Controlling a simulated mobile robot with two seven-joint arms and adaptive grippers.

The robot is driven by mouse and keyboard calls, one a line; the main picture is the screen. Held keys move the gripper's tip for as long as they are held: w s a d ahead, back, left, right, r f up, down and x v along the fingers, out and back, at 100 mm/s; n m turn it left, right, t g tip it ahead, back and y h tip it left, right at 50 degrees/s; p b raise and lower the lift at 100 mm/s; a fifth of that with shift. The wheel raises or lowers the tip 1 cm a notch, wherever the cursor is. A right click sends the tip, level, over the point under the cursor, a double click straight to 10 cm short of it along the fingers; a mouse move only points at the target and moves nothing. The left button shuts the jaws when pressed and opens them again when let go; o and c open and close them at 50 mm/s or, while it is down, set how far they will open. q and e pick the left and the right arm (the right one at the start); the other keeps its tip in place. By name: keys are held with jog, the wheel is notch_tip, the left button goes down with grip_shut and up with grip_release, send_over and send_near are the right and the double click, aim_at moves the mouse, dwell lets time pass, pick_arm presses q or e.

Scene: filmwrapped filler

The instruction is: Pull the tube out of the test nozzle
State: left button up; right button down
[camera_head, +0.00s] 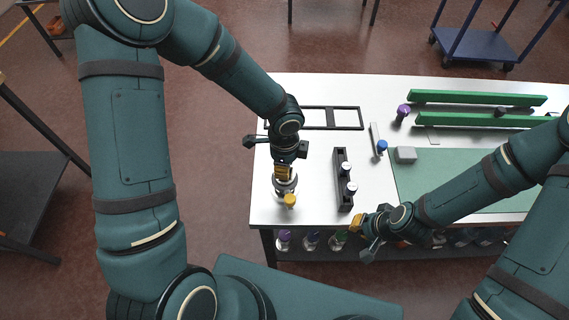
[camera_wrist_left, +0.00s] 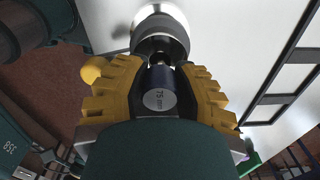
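The tube (camera_wrist_left: 161,98) is dark with a pale end face marked "75 mm". It stands end-on in the grey test nozzle (camera_wrist_left: 160,35) in the left wrist view. The nozzle (camera_head: 285,187) is at the table's left side in the head view, with a yellow knob (camera_head: 290,200) on its near side. My left gripper (camera_wrist_left: 162,70) has its yellow fingers on both sides of the tube, tips against it. In the head view the left gripper (camera_head: 284,173) hides the tube. My right gripper (camera_head: 355,223) is at the table's front edge, away from the nozzle; its finger gap is not clear.
A black rack (camera_head: 341,188) with two white-topped pieces stands right of the nozzle. A black frame (camera_head: 345,129) lies behind. A purple-topped piece (camera_head: 403,111), a blue-topped piece (camera_head: 381,146), a grey block (camera_head: 405,155), green rails (camera_head: 478,98) and a green mat (camera_head: 430,170) are farther right.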

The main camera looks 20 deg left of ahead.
pick_arm(q)
grip_shut()
jog(key=shift+r+p, duration=0.75)
jog(key=shift+r, duration=0.3)
dwell(0.7)
jog(key=shift+r, duration=0.15)
jog(key=shift+r+p, duration=0.3)
jog(key=shift+r, duration=4.25)
jog(key=shift+f, duration=0.1)
